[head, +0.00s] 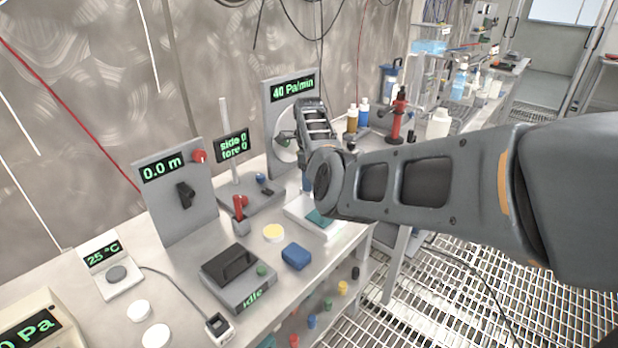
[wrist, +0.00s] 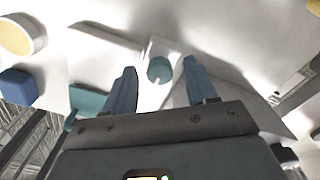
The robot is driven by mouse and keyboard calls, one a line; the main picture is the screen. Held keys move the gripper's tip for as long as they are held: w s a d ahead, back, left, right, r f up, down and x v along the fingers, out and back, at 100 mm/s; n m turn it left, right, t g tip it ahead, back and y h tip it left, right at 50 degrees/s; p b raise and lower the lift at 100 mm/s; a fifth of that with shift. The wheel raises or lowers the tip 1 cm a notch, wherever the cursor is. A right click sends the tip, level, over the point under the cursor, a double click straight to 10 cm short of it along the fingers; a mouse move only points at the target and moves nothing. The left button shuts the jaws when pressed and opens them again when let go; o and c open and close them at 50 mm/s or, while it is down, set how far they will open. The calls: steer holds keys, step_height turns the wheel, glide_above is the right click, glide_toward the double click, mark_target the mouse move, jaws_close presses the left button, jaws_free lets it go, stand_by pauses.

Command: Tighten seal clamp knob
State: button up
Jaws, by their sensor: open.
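In the wrist view a round teal knob (wrist: 159,70), which I take to be the seal clamp knob, sits on a white surface. My gripper (wrist: 160,66) is open, with its two blue-grey fingers on either side of the knob in the picture. I cannot tell whether they touch it or how far above it they are. In the head view my gripper (head: 307,183) is mostly hidden behind my wrist; only a bluish bit shows over the bench. The knob itself is hidden there. A teal block (head: 320,217) on a white plate (head: 298,208) shows beside my wrist; it also shows in the wrist view (wrist: 85,100).
A yellow-topped disc (head: 273,232) and a blue block (head: 296,256) lie left of my wrist. The 40 Pa/min panel (head: 291,86) stands behind it. A red-handled lever (head: 240,207) and an idle box (head: 238,276) stand further left. Bottles (head: 362,113) stand behind my arm.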

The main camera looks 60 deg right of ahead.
steer(key=shift+r, duration=3.9)
